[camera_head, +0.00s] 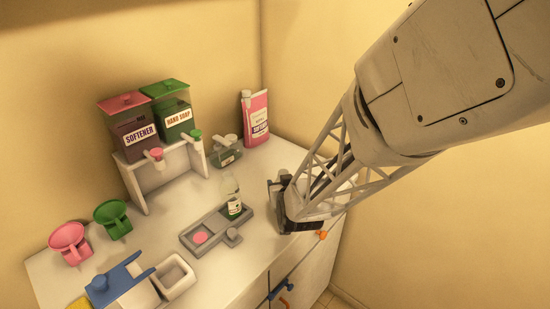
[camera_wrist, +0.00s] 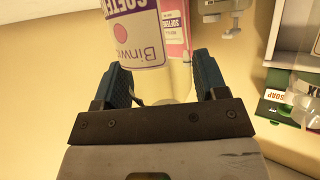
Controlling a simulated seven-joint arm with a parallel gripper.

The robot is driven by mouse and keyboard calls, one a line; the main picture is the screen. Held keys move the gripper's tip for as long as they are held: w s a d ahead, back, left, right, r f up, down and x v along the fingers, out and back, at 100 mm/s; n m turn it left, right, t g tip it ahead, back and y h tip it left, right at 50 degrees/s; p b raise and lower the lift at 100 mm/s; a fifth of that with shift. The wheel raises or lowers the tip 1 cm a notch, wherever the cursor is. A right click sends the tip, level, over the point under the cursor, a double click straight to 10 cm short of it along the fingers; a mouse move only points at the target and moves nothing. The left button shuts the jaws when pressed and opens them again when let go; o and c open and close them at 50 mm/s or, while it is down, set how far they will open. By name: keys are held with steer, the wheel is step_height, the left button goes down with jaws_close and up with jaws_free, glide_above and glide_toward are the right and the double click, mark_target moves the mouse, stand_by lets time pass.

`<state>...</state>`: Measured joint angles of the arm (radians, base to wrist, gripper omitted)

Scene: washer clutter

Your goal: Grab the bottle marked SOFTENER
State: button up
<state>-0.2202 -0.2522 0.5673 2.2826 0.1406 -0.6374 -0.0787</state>
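My gripper (camera_head: 285,203) hangs at the right front of the white counter. In the wrist view its two blue fingers (camera_wrist: 163,88) are spread apart. A bottle (camera_wrist: 138,42) with a white and purple label, its large purple letters starting "SOFTE", stands just past the fingers. Its pale lower part shows between them; I cannot tell if they touch it. In the head view this bottle cannot be made out, with my gripper and arm covering that area. A separate dispenser marked SOFTENER (camera_head: 140,134) sits on the white stand at the back left.
A pink pack (camera_head: 255,118) stands by the wall; it also shows behind the bottle (camera_wrist: 174,28). A green HAND SOAP dispenser (camera_head: 174,112), a dark green bottle (camera_head: 226,152), a grey tray (camera_head: 195,238) holding a small clear bottle (camera_head: 234,203), and pink and green funnels (camera_head: 113,217) share the counter.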

steer(key=c, duration=0.5)
steer(key=shift+r, duration=0.15)
steer(key=shift+c, duration=0.2)
steer(key=shift+r, duration=1.75)
steer(key=s+d+r, duration=0.1)
steer(key=s+d, duration=0.2)
steer(key=s, duration=1.2)
steer(key=shift+s, duration=0.35)
steer(key=shift+r, duration=0.1)
